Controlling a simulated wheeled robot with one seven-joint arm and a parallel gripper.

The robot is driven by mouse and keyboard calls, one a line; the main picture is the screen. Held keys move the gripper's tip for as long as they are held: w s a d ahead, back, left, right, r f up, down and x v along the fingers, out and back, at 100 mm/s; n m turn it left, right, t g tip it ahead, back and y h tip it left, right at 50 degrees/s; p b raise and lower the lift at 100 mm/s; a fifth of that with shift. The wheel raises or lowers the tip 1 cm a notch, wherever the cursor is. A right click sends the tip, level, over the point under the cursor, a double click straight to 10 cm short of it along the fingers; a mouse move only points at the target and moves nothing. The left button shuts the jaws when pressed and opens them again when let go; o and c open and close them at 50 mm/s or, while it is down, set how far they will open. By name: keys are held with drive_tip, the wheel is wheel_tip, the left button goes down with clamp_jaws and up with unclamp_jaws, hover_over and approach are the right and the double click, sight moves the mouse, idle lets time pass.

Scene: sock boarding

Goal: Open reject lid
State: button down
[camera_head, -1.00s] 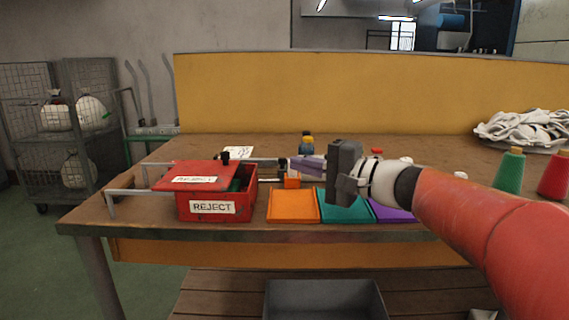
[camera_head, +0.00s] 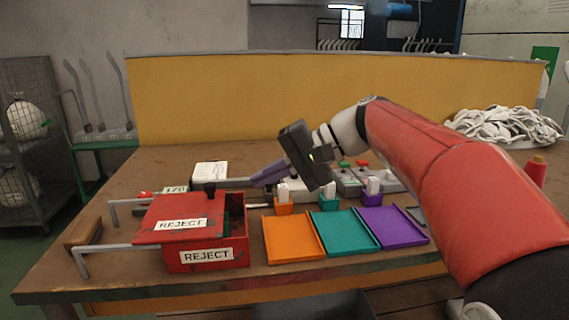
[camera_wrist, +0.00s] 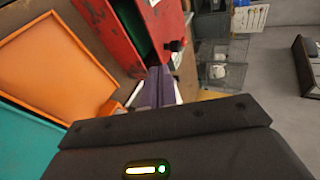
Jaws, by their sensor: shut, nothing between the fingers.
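The red reject box (camera_head: 205,257) stands at the left front of the table, with a white REJECT label. Its red lid (camera_head: 160,219) sits shifted to the left on thin grey rails, so a gap shows at the box's right end, with something green inside. The lid's black knob (camera_head: 209,188) stands up near its right edge. My gripper (camera_head: 258,177) is shut and empty, its purple fingers pointing left, right of the knob and apart from it. In the wrist view, the fingers (camera_wrist: 157,86) point toward the knob (camera_wrist: 176,45) and the red box (camera_wrist: 116,34).
Orange (camera_head: 291,238), teal (camera_head: 347,233) and purple (camera_head: 392,227) trays lie right of the box. Small coloured holders stand behind them. A pile of white socks (camera_head: 503,125) is at the back right.

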sight(215, 190)
drive_tip(key=a, duration=0.3)
drive_tip(key=a+f, duration=0.1)
drive_tip(key=a, duration=0.2)
drive_tip(key=shift+a+f+p, duration=0.15)
drive_tip(key=shift+a+p, duration=0.05)
drive_tip(key=shift+p, duration=0.1)
drive_tip(key=shift+s, duration=0.1)
